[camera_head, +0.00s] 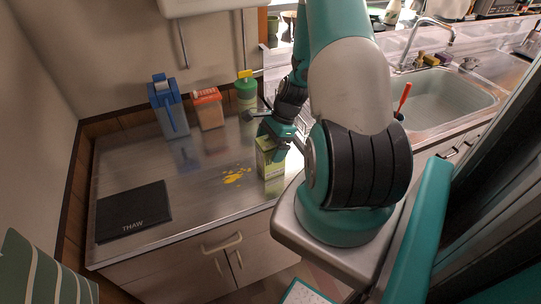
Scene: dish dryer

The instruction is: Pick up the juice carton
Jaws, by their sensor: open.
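The juice carton (268,161) looks like a small upright box, pale yellow-green with a white side. It stands on the metal counter, near the counter's front edge. My gripper (262,126) is open at the top of the carton, with one finger reaching out to the left. The carton's upper part and right side are partly hidden by my gripper and arm. I cannot tell whether the fingers touch it.
A black THAW board (133,211) lies at left. Yellow spill (236,175) marks the counter (190,200). The sink (445,98) is at right.

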